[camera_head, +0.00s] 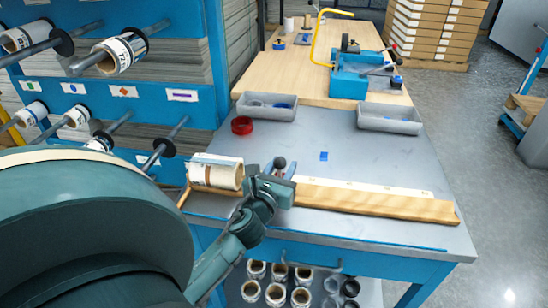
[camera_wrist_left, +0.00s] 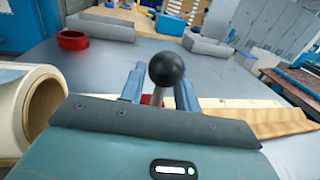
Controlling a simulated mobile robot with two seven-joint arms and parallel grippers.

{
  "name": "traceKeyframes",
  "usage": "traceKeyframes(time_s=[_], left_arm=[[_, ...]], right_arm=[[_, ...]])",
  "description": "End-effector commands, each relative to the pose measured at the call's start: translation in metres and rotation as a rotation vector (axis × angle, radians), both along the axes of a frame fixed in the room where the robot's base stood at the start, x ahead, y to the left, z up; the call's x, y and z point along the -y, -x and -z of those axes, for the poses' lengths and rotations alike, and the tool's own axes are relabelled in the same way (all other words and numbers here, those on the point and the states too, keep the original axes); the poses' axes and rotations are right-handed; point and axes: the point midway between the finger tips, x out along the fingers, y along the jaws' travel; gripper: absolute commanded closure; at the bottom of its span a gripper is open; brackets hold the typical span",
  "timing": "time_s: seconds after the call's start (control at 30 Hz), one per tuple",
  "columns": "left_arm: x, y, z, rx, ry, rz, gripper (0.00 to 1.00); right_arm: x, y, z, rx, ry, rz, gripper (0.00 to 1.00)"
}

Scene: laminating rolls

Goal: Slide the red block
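My left gripper (camera_head: 281,170) is at the left end of the wooden strip on the grey table. Its two fingers (camera_wrist_left: 159,92) stand apart in the left wrist view. A black ball knob (camera_wrist_left: 167,68) on a thin stalk rises between them; the knob also shows in the head view (camera_head: 280,162). A small red patch (camera_wrist_left: 147,99), seemingly the red block, shows low between the fingers beside the stalk. The rest of it is hidden by the gripper, and contact is unclear. The block cannot be made out in the head view. My right gripper is not in view.
A label roll (camera_head: 215,173) lies just left of the gripper. The wooden strip (camera_head: 380,203) runs right along the table (camera_head: 385,155). A red ring (camera_head: 242,125) and two grey trays (camera_head: 266,107), (camera_head: 390,118) stand behind. The table's middle right is clear.

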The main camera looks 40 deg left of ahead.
Motion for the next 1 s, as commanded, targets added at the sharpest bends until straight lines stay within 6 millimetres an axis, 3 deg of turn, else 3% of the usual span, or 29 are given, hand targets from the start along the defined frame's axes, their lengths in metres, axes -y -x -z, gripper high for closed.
traceKeyframes(time_s=[0.53,0.7,1.0], left_arm=[[0.037,0.102,0.003,-0.002,0.001,-0.002,0.68],[0.042,0.115,0.001,0.0,0.0,-0.001,0.68],[0.043,0.118,-0.001,0.002,-0.002,0.0,0.68]], right_arm=[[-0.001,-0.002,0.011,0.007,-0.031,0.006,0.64],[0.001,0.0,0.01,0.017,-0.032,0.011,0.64],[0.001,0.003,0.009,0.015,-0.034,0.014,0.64]])
